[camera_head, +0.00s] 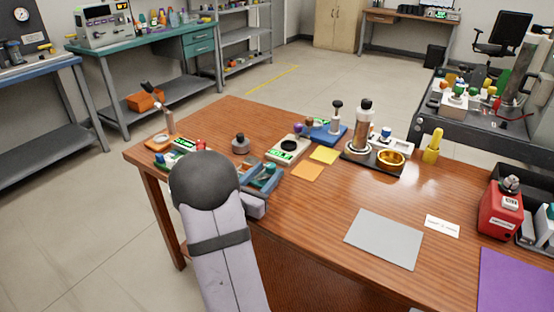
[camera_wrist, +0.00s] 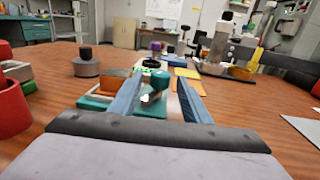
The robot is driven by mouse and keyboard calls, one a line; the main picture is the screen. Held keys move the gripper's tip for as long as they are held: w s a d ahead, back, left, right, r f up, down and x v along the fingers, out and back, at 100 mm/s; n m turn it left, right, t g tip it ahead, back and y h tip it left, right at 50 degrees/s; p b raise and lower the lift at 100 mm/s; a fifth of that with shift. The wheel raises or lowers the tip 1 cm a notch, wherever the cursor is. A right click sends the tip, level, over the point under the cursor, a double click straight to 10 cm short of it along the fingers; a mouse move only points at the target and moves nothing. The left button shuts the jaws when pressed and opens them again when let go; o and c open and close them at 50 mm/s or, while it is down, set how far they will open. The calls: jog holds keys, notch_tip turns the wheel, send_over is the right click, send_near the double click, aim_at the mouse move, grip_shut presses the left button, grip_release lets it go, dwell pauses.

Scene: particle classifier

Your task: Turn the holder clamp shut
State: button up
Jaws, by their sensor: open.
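My gripper (camera_wrist: 160,84) is open, with one blue-grey finger on each side in the wrist view. A small teal knob (camera_wrist: 158,77) on a teal base (camera_wrist: 150,108), which looks like the holder clamp, shows between the fingers. An orange-brown block (camera_wrist: 116,84) is beside it, partly behind the left finger. I cannot tell whether the fingers touch the knob. In the head view my gripper (camera_head: 262,176) is low over the table's left front, around the teal piece (camera_head: 266,170). My arm hides part of this area, and the clamp's turn angle is unclear.
A grey weight with a black knob (camera_head: 241,144) stands close behind my gripper. A white device (camera_head: 289,148), a blue stand (camera_head: 325,133) and a tall cylinder (camera_head: 362,130) are farther right. A red cylinder (camera_wrist: 10,105) is near at left. Bare wood lies right of my gripper.

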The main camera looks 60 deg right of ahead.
jog(key=shift+w+d, duration=0.15)
jog(key=shift+d, duration=1.5)
jog(key=shift+w+d, duration=0.1)
jog(key=shift+d, duration=1.55)
jog(key=c, duration=1)
jog(key=shift+c, duration=0.2)
jog(key=m+g, duration=0.2)
jog(key=g, duration=0.1)
jog(key=shift+s, duration=0.25)
jog(key=shift+s+r+m+g+y, duration=0.1)
jog(key=shift+s+m+g+y, duration=0.15)
jog(key=shift+m+g, duration=0.6)
jog(key=shift+s+m+g+y, duration=0.25)
jog(key=shift+m+g, duration=0.2)
jog(key=shift+g, duration=0.7)
